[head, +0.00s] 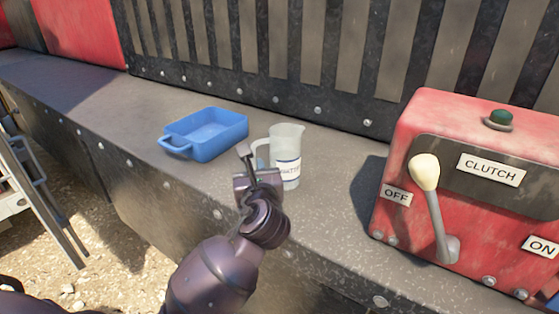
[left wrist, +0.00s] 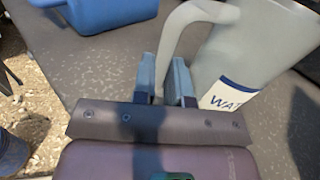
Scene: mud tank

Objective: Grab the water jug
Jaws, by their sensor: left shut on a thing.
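The water jug (head: 287,152) is a translucent whitish pitcher with a white and blue label, upright on the grey metal ledge (head: 330,170). It also shows in the left wrist view (left wrist: 258,50), where its handle (left wrist: 178,35) comes down between my fingers. My left gripper (head: 252,160) is at the jug's left side, at its handle; it also shows in the left wrist view (left wrist: 166,78). It is shut on the handle. The lower part of the handle is hidden by the gripper. My right gripper is not in view.
A blue tray (head: 205,134) stands on the ledge left of the jug. A red clutch box (head: 470,200) with a lever (head: 432,205) stands to the right. A slatted metal wall (head: 250,60) rises behind. Gravel ground (head: 125,240) lies below the ledge's front edge.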

